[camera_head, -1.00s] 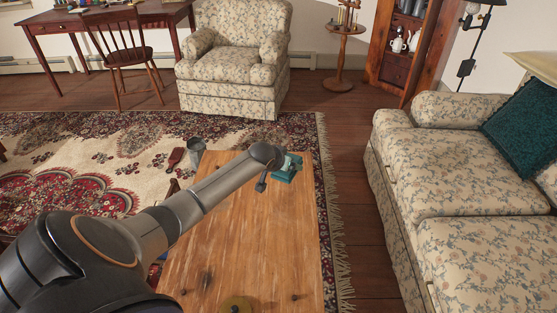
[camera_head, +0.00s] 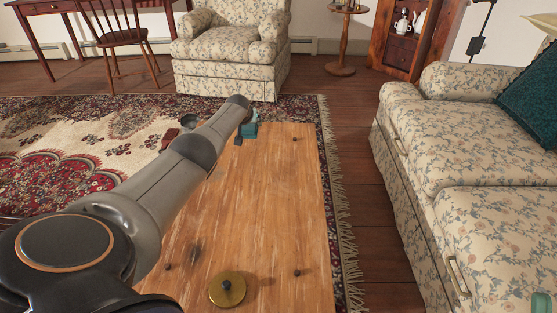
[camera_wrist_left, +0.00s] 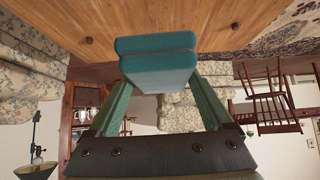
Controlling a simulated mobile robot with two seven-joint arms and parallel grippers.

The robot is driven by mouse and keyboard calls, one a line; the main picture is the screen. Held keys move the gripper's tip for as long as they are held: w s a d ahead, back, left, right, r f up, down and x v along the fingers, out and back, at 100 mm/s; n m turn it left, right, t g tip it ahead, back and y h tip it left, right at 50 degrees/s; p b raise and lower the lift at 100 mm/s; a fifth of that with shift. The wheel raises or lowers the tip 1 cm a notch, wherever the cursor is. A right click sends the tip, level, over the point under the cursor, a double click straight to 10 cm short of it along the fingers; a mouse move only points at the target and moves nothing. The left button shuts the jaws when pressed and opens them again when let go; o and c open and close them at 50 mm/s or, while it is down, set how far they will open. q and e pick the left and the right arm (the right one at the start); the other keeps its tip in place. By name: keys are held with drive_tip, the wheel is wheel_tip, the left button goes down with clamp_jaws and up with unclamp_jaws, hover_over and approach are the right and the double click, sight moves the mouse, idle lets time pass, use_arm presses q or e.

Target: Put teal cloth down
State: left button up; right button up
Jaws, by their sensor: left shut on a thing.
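The teal cloth (camera_head: 250,131) is a small folded stack at the far end of the wooden table (camera_head: 280,200). My left gripper (camera_head: 243,130) is there, partly hidden by its own arm. In the left wrist view, the cloth (camera_wrist_left: 158,63) shows as two thick layers between the green fingers of my left gripper (camera_wrist_left: 158,84), which are shut on it. The table top (camera_wrist_left: 200,20) is close to it in that view. I cannot tell whether the cloth touches the wood. My right gripper is not seen.
A brass disc with a dark knob (camera_head: 227,289) lies on the table's near end. A grey cup (camera_head: 189,121) and a red-brown object (camera_head: 170,136) are beyond my arm. The sofa (camera_head: 440,150) stands right, an armchair (camera_head: 228,50) behind. The table's middle and right are clear.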

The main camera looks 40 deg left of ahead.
use_arm(q)
drive_tip(key=d+f, duration=0.2)
drive_tip(key=d, duration=0.1)
drive_tip(key=w+d+f, duration=0.1)
drive_tip(key=d+f, duration=0.2)
drive_tip(key=d, duration=0.1)
drive_tip(key=d+f, duration=0.2)
drive_tip(key=d, duration=0.2)
drive_tip(key=shift+w+f+b, duration=0.15)
drive_tip(key=shift+f+b, duration=0.05)
drive_tip(key=shift+b, duration=0.2)
drive_tip(key=shift+d+f, duration=0.15)
drive_tip(key=shift+f, duration=0.1)
drive_tip(key=f+b, duration=0.1)
drive_tip(key=f, duration=0.1)
drive_tip(key=d+f+b, duration=0.1)
drive_tip(key=f+b, duration=0.1)
drive_tip(key=shift+w+d, duration=0.1)
drive_tip(key=shift+d, duration=0.05)
drive_tip(key=shift+f, duration=0.25)
drive_tip(key=shift+r, duration=0.1)
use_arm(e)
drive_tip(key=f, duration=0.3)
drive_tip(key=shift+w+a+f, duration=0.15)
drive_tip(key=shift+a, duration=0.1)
